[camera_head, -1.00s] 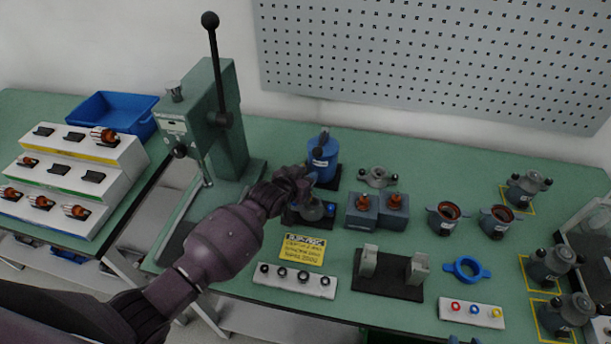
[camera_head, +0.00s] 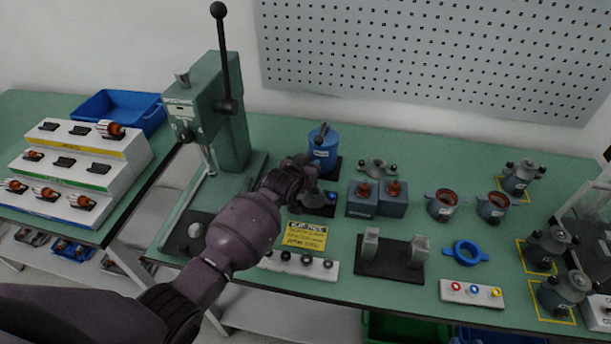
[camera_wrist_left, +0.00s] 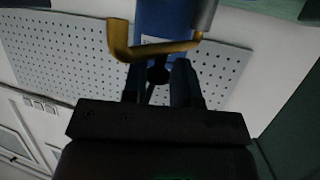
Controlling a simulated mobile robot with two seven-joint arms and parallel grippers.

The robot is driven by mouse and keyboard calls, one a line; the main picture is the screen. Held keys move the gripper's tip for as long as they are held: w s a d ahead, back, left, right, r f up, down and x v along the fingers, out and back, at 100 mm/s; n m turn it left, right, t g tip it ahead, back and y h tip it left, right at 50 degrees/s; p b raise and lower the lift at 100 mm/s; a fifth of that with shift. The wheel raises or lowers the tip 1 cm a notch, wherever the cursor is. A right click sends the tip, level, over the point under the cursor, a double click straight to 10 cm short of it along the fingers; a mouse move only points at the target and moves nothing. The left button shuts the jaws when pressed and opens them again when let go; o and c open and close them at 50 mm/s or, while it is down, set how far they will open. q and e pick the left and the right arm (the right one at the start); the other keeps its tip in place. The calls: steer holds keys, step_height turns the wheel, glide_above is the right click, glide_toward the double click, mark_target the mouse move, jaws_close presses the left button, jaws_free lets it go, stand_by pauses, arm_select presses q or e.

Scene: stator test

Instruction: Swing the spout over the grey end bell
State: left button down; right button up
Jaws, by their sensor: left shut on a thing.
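The blue dispenser pot (camera_head: 323,153) stands behind a small dark scale with a blue display (camera_head: 332,197). In the left wrist view, its blue body (camera_wrist_left: 158,18) and bent brass spout (camera_wrist_left: 150,49) show just beyond the fingers. My left gripper (camera_head: 301,166) is at the front left of the pot. In the wrist view its fingers (camera_wrist_left: 160,82) are shut on a dark knob (camera_wrist_left: 158,74) by the spout. A grey end bell (camera_head: 312,198) on the scale is largely hidden below my gripper. My right gripper is out of view.
A green lever press (camera_head: 222,120) stands to the left. A grey flanged part (camera_head: 376,168) and two grey-blue blocks (camera_head: 377,202) lie right of the pot. A yellow sign (camera_head: 306,237) and a black fixture (camera_head: 390,268) are in front. A blue ring (camera_head: 466,254) lies further right.

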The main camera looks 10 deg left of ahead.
arm_select(q)
steer(key=shift+w+d+r, duration=0.15)
steer(key=shift+d+r, duration=0.05)
steer(key=shift+r, duration=0.15)
steer(key=c, duration=1.3)
jaws_free()
steer(key=shift+c, duration=0.2)
steer(key=o, duration=0.4)
steer(key=shift+w+d+f, duration=0.15)
steer(key=shift+w+f, duration=0.05)
steer(key=shift+f, duration=0.05)
steer(key=shift+c, duration=0.2)
steer(key=shift+s, duration=0.15)
steer(key=shift+s, duration=0.1)
steer(key=v, duration=1)
steer(key=shift+s+r, duration=0.2)
steer(key=shift+r, duration=0.05)
